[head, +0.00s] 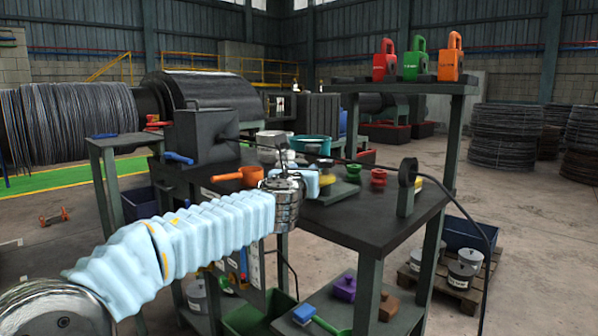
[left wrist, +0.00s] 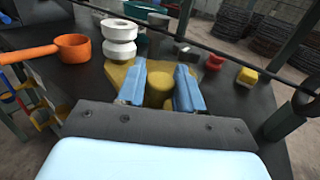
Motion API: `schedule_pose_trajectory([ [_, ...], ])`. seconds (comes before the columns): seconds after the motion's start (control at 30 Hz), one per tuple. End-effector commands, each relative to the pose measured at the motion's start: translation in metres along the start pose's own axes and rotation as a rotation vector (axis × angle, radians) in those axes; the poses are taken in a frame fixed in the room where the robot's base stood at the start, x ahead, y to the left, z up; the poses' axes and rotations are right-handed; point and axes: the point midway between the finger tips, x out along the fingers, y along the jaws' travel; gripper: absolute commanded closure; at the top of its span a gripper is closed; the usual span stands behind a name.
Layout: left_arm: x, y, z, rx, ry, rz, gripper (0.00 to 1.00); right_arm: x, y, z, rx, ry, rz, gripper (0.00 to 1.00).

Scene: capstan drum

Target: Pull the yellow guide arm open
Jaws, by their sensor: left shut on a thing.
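The yellow guide arm (left wrist: 118,76) lies on the dark bench top in the left wrist view, with a yellow upright post (left wrist: 159,90) on it. My left gripper (left wrist: 160,78) has its two blue fingers on either side of this post and is shut on it. White stacked rollers (left wrist: 120,42) stand just left of the fingers. In the head view my left gripper (head: 307,184) reaches over the bench, and its wrist hides most of the guide arm. My right gripper is not in view.
An orange ladle-like cup (head: 250,175) is left of the gripper. A black cable (head: 440,192) runs across the bench through an upright black ring (head: 408,172). Small red (head: 378,178) and green pieces sit to the right. A shelf (head: 400,86) with colored weights rises behind.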

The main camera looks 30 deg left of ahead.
Motion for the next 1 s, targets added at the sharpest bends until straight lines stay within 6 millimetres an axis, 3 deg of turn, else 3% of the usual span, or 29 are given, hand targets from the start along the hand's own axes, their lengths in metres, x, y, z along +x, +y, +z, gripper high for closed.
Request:
schedule_pose_trajectory([
  [0.5,-0.0009,-0.0013,0.0000,-0.001,0.000,0.010,1.00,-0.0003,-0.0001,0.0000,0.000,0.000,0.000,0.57],
  [0.53,-0.0009,-0.0013,0.0001,-0.001,0.000,0.010,0.62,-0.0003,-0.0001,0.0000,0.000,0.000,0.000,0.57],
  [0.63,-0.0009,-0.0013,0.0001,-0.001,0.000,0.010,0.46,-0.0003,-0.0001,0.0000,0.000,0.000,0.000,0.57],
  [1.0,-0.0058,-0.0016,-0.0002,-0.001,-0.001,0.009,0.45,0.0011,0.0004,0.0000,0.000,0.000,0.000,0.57],
])
